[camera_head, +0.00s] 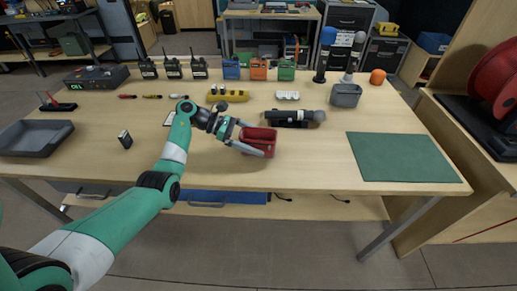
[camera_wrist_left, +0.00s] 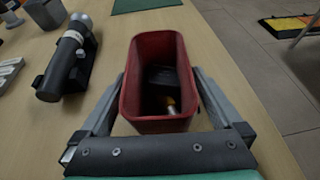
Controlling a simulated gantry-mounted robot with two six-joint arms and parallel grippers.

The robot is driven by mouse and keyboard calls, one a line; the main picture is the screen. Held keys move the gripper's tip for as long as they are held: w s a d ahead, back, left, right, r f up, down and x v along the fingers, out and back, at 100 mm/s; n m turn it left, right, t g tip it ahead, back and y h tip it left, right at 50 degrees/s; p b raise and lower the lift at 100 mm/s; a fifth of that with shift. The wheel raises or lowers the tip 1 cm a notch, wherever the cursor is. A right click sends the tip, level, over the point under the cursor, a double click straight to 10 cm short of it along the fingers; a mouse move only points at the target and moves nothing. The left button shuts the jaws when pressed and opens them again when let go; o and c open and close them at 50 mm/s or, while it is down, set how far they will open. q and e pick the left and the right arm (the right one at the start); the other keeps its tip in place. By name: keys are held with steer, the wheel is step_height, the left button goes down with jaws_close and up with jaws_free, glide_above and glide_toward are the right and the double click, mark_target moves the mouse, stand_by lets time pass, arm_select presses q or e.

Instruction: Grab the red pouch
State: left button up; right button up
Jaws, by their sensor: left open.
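The red pouch (camera_head: 258,139) stands on the wooden table near its front edge in the head view. In the left wrist view the pouch (camera_wrist_left: 190,92) is an open-topped red container with a dark inside, where a small yellowish item shows. My left gripper (camera_head: 256,145) is open, with one finger on each side of the pouch. In the left wrist view a small gap shows beside the left finger; whether the right finger touches the pouch I cannot tell. My right gripper is not in view.
A black flashlight-like device in a holder (camera_head: 298,117) lies just behind the pouch. A green mat (camera_head: 400,158) lies to the right and a grey tray (camera_head: 33,138) at the far left. Radios, a yellow block (camera_head: 228,95) and a grey bin (camera_head: 346,97) stand further back.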

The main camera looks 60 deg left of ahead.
mark_target(258, 132)
arm_select(q)
steer(key=shift+w+d+f, duration=0.1)
steer(key=shift+w+d, duration=0.1)
steer(key=shift+w, duration=0.05)
steer(key=c, duration=1.3)
steer(key=shift+o, duration=0.2)
steer(key=shift+r+p, duration=0.3)
steer(key=shift+r, duration=0.15)
step_height(258, 132, up, 3)
steer(key=shift+s+r+p, duration=0.1)
steer(key=shift+s+p, duration=0.05)
steer(key=shift+p, duration=0.7)
steer(key=s+d+r+p, duration=0.7)
steer(key=s+d+r, duration=0.2)
steer(key=s, duration=0.1)
steer(key=shift+d+p, duration=0.25)
steer(key=shift+p, duration=0.1)
